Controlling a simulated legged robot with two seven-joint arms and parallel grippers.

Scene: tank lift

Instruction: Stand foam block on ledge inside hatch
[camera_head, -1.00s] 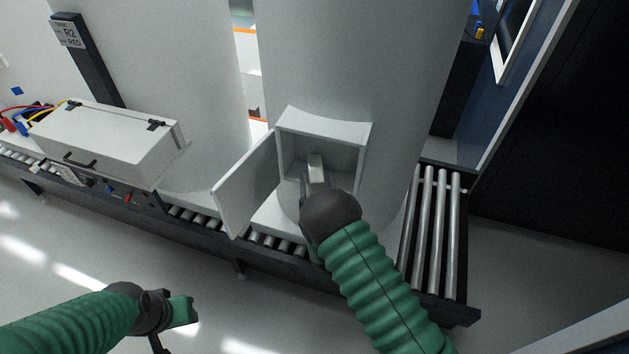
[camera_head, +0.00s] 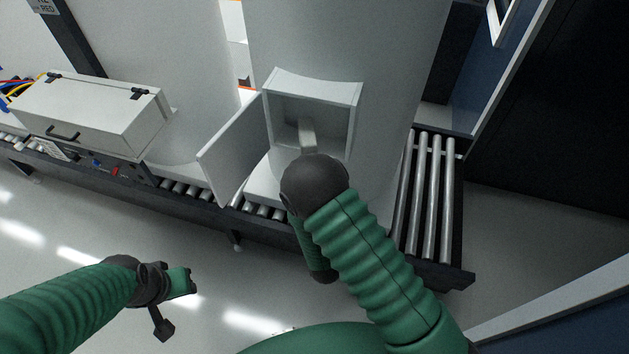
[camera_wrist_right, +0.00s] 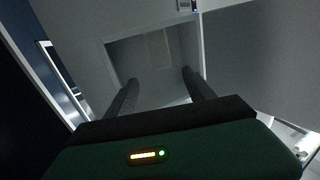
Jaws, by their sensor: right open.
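The white tank (camera_head: 350,40) has a square hatch (camera_head: 357,110) with its door (camera_head: 232,150) swung open to the left. A pale block, apparently the foam block (camera_head: 307,132), is inside the hatch, partly hidden by my right wrist. In the right wrist view a faint upright pale patch, probably the foam block (camera_wrist_right: 158,45), shows at the back of the recess. My right gripper (camera_wrist_right: 159,78) is open, its fingers pointing into the hatch with nothing seen between them. The ledge under the block is not clear. My left gripper (camera_head: 180,282) hangs low at the left, away from the hatch; its jaws are unclear.
A roller conveyor (camera_head: 425,200) runs under the tank, its rollers bare on the right. A white case (camera_head: 85,110) with a black handle stands at the left. The floor in front is open.

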